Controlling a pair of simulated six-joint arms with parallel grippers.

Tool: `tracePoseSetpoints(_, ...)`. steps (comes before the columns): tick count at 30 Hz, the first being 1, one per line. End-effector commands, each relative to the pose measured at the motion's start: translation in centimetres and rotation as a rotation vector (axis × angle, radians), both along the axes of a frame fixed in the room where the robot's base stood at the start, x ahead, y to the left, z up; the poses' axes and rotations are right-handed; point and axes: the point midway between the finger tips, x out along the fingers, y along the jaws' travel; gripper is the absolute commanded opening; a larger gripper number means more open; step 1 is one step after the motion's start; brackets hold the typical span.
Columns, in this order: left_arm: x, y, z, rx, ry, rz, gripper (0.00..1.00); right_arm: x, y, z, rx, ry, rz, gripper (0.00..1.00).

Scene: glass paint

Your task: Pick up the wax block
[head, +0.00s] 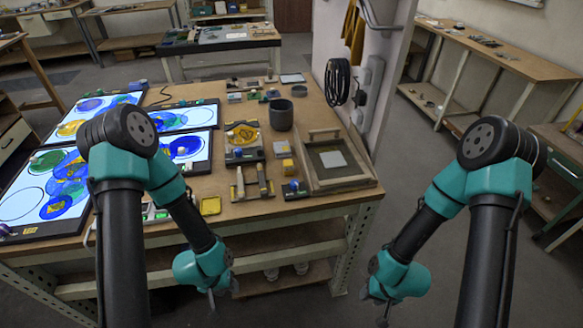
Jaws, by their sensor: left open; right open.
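A small yellow block (288,166) sits on the wooden workbench (330,208), just left of a wooden framed tray (350,185). It looks like the wax block, though it is too small to be sure. A pale block (282,149) lies just behind it. A yellow square piece (210,205) lies near the bench's front edge. My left gripper (213,298) hangs in front of the bench, below its top, open and empty. My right gripper (384,312) hangs low over the floor, right of the bench, open and empty. Both are apart from the blocks.
Lit panels (50,190) with blue and yellow glass pieces cover the bench's left side. A dark grey pot (281,115) stands behind the blocks. A wall post (350,60) rises at the back right.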

Motion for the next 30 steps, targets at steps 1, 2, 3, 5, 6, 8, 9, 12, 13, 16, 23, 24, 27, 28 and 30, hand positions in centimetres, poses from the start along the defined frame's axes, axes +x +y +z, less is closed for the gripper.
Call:
tracePoseSetpoints(1,0.00,0.00,0.00,0.000,0.000,0.000,0.43,0.00,0.00,0.00,0.000,0.000,0.000,0.43)
tracePoseSetpoints(2,0.00,0.00,0.00,0.000,0.000,0.000,0.43,0.00,0.00,0.00,0.000,0.000,0.000,0.43)
tracePoseSetpoints(3,0.00,0.00,0.00,0.000,0.000,0.000,0.43,0.00,0.00,0.00,0.000,0.000,0.000,0.43)
tracePoseSetpoints(5,0.00,0.00,0.00,0.000,0.000,0.000,0.43,0.00,0.00,0.00,0.000,0.000,0.000,0.43)
tracePoseSetpoints(6,0.00,0.00,0.00,0.000,0.000,0.000,0.43,0.00,0.00,0.00,0.000,0.000,0.000,0.43)
tracePoseSetpoints(8,0.00,0.00,0.00,0.000,0.000,0.000,0.43,0.00,0.00,0.00,0.000,0.000,0.000,0.43)
tracePoseSetpoints(9,0.00,0.00,0.00,0.000,0.000,0.000,0.43,0.00,0.00,0.00,0.000,0.000,0.000,0.43)
tracePoseSetpoints(12,0.00,0.00,0.00,0.000,0.000,0.000,0.43,0.00,0.00,0.00,0.000,0.000,0.000,0.43)
tracePoseSetpoints(13,0.00,0.00,0.00,0.000,0.000,0.000,0.43,0.00,0.00,0.00,0.000,0.000,0.000,0.43)
tracePoseSetpoints(16,0.00,0.00,0.00,0.000,0.000,0.000,0.51,0.00,0.00,0.00,0.000,0.000,0.000,0.43)
tracePoseSetpoints(23,0.00,0.00,0.00,0.000,0.000,0.000,0.66,0.00,0.00,0.00,0.000,0.000,0.000,0.43)
tracePoseSetpoints(24,0.00,0.00,0.00,0.000,0.000,0.000,0.66,0.00,0.00,0.00,0.000,0.000,0.000,0.43)
tracePoseSetpoints(27,-0.01,0.02,-0.02,0.000,0.000,0.000,0.66,0.00,0.00,0.00,0.000,0.000,0.000,0.43)
tracePoseSetpoints(28,-0.05,0.08,-0.06,0.000,0.001,0.001,0.66,0.00,0.00,0.00,0.000,0.000,0.000,0.43)
tracePoseSetpoints(30,-0.26,0.38,-0.32,0.001,0.007,0.002,0.66,0.00,0.00,0.00,0.000,0.000,0.000,0.43)
